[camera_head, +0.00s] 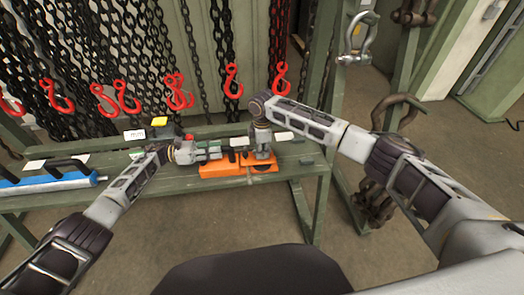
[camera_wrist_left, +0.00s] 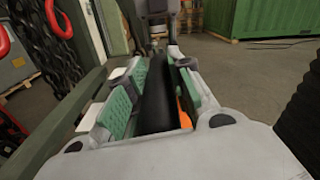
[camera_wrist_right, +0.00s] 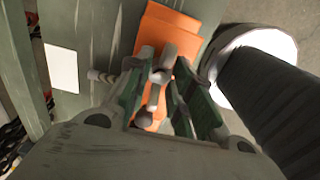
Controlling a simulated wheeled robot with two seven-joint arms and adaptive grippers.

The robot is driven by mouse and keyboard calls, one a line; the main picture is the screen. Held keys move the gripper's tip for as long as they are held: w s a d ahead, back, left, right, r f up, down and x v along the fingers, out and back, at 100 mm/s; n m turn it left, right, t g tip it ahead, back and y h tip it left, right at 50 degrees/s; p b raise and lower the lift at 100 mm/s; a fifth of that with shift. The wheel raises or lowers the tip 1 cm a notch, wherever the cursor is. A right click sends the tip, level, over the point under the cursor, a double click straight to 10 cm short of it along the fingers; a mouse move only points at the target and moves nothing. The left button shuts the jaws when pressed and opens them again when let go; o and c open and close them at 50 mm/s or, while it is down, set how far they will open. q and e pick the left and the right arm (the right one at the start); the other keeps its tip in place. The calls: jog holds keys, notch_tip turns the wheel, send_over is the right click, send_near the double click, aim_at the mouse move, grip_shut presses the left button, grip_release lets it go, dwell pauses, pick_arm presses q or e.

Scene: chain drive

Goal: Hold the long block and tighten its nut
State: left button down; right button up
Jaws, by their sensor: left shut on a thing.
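An orange block (camera_head: 238,168) lies on the green bench, and it also shows in the right wrist view (camera_wrist_right: 175,28). My left gripper (camera_head: 208,150) is at the left end of the orange block. Its green pads are shut on a long dark bar (camera_wrist_left: 156,95), which runs away from the palm. A bit of orange shows beside the bar. My right gripper (camera_wrist_right: 163,72) points down over the orange block. Its green-padded fingers stand apart on either side of a small grey metal part (camera_wrist_right: 158,85); contact is unclear. I cannot make out the nut clearly.
A blue tool (camera_head: 50,178) with black handles lies at the left of the green bench (camera_head: 285,165). A black and yellow item (camera_head: 160,127) stands behind my left gripper. Red hooks (camera_head: 233,82) on chains hang behind. The bench's right end is mostly clear.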

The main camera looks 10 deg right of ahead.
grip_shut()
jog(key=shift+m, duration=0.4)
jog(key=shift+o, duration=2.2)
grip_release()
jog(key=shift+r, duration=0.15)
notch_tip(320, 180, up, 12)
